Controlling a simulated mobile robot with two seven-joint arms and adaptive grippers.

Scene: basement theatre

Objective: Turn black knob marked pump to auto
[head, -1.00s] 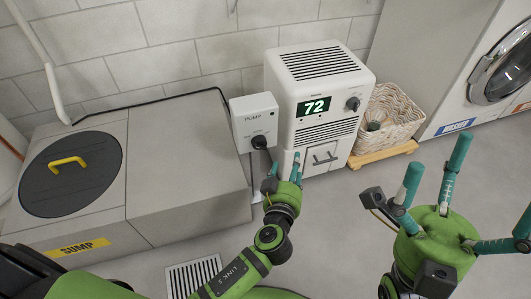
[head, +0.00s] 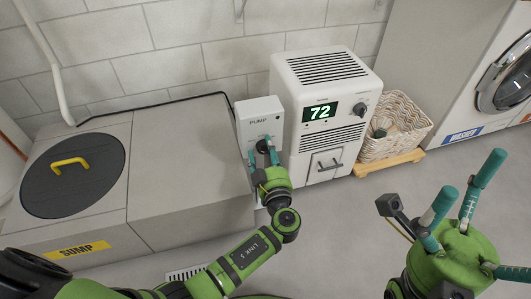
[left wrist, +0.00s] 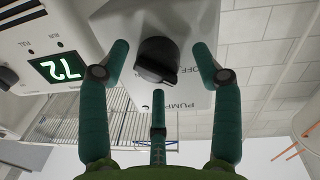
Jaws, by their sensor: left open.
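The white pump box (head: 259,107) is on the wall side, between the grey sump casing and the dehumidifier. Its black knob (left wrist: 157,60) shows large in the left wrist view, with "OFF" lettering beside it and "PUMP" below it in that picture. In the head view my left gripper mostly hides the knob. My left gripper (head: 262,153) is open in front of the box, its teal fingers spread around the knob. Gaps show between fingers and knob in the wrist view (left wrist: 145,75). My right gripper (head: 468,205) is open and empty at lower right, far from the box.
A white dehumidifier (head: 322,68) reading 72 stands close to the right of the box. A wicker basket (head: 401,118) and a washer (head: 512,80) are farther right. The sump lid (head: 75,175) is at left. Floor is clear between the dehumidifier and my right gripper.

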